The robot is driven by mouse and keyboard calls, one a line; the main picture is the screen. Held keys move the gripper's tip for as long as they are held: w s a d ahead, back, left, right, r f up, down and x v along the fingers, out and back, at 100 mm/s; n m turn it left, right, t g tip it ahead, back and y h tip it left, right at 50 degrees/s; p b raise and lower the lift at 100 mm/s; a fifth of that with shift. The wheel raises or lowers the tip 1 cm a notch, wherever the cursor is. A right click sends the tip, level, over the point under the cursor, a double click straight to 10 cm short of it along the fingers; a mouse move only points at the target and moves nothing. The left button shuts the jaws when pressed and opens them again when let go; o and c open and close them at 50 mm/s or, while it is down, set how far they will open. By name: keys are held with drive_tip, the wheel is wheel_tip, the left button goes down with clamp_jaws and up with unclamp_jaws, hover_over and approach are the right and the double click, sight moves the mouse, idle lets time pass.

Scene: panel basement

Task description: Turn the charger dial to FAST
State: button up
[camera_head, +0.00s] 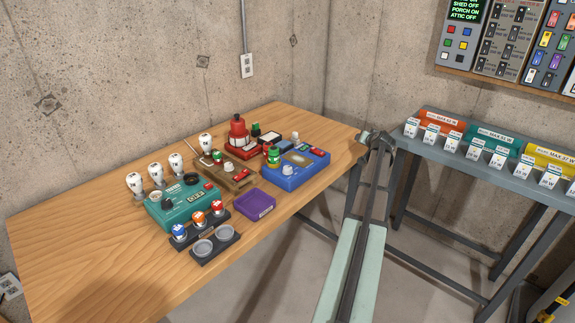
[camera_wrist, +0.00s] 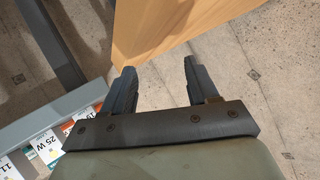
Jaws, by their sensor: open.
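Several devices stand on the wooden table in the head view, and their labels are too small to tell which is the charger. A teal box (camera_head: 181,206) has a dark knob, a pale dial and a small display. Right of it are a brown box (camera_head: 226,174) with a white knob and a blue box (camera_head: 297,170) with a white knob and a green-topped part. A red box (camera_head: 242,148) stands behind. No FAST mark is readable. My gripper (camera_head: 378,140) is by the table's right corner, apart from the devices; the wrist view shows its fingers (camera_wrist: 160,68) open and empty.
The wooden table (camera_head: 65,240) is bare at its left and front. Bulbs (camera_head: 156,174), a purple tray (camera_head: 255,204) and a dark two-cup holder (camera_head: 215,245) crowd around the devices. A grey rack table (camera_head: 480,160) with labelled bulb boxes stands right of my gripper.

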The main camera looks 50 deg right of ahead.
drive_tip(key=w+a+r+n+y, duration=0.1)
drive_tip(key=w+a+n, duration=0.1)
drive_tip(key=w+a, duration=0.1)
drive_tip(key=w+a+r+n+y, duration=0.2)
drive_tip(key=a, duration=0.3)
drive_tip(key=w+a+r+n+y, duration=0.1)
drive_tip(key=w+a+n, duration=0.2)
drive_tip(key=shift+w+a+r+g+y, duration=0.3)
drive_tip(key=shift+w+a+r+g, duration=0.05)
drive_tip(key=shift+a+g, duration=0.05)
drive_tip(key=a+r+n, duration=0.1)
drive_tip(key=a, duration=0.1)
drive_tip(key=w+a+r+n+g+y, duration=0.1)
drive_tip(key=a, duration=0.2)
drive_tip(key=w+a+n, duration=0.1)
drive_tip(key=a, duration=0.1)
drive_tip(key=shift+w+a+r+n+g+y, duration=0.1)
drive_tip(key=shift+a+r+n+g+y, duration=0.05)
drive_tip(key=shift+r+n+g+y, duration=0.2)
drive_tip(key=a+r+n+g+y, duration=0.1)
drive_tip(key=a+r+n+g, duration=0.2)
drive_tip(key=a, duration=0.5)
drive_tip(key=n+g+y, duration=0.2)
drive_tip(key=n+g, duration=0.1)
drive_tip(key=n, duration=0.1)
approach(288, 168)
wheel_tip(288, 168, down, 9)
drive_tip(key=shift+w+a+r, duration=0.1)
drive_tip(key=shift+w+r, duration=0.05)
drive_tip(key=shift+w, duration=0.05)
